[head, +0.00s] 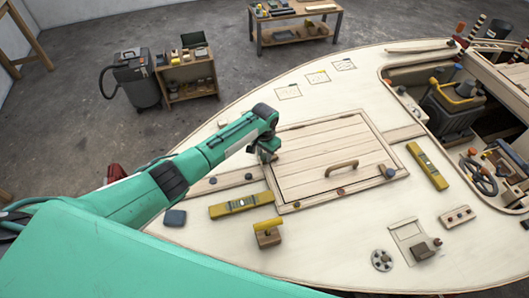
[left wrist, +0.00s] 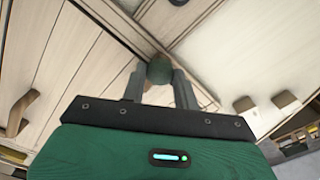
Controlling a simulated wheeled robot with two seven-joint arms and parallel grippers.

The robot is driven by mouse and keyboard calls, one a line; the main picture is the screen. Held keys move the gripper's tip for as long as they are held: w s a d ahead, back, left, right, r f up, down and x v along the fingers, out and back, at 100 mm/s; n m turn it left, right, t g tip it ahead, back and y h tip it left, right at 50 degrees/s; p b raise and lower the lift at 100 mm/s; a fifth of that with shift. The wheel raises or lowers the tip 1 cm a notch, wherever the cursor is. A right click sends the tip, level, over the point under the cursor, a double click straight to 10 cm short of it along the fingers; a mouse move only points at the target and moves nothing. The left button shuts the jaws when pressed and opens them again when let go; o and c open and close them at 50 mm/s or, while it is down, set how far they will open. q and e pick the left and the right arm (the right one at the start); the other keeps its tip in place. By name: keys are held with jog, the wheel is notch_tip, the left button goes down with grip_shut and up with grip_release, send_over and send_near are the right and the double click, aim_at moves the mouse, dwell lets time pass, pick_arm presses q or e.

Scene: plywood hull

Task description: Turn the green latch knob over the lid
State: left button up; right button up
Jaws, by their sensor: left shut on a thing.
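The green latch knob (left wrist: 159,70) is round and dark green in the left wrist view. It sits between the two grey fingers of my left gripper (left wrist: 160,78), which is shut on it. In the head view my left gripper (head: 265,157) reaches down at the lid's far left corner and hides the knob there. The lid (head: 318,150) is a pale planked hatch lying flat in its frame, with a brown handle (head: 342,167) near its front edge. Which way the latch under the knob points is hidden. My right gripper is not in view.
Yellow levels (head: 240,205) and (head: 427,166) lie on the deck at either side. The open cockpit (head: 455,95) is at the right.

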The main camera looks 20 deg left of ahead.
aim_at(264, 156)
pick_arm(q)
jog(key=shift+m, duration=0.8)
jog(key=o, duration=1)
jog(key=shift+r, duration=0.15)
notch_tip(264, 156, up, 14)
jog(key=b, duration=0.3)
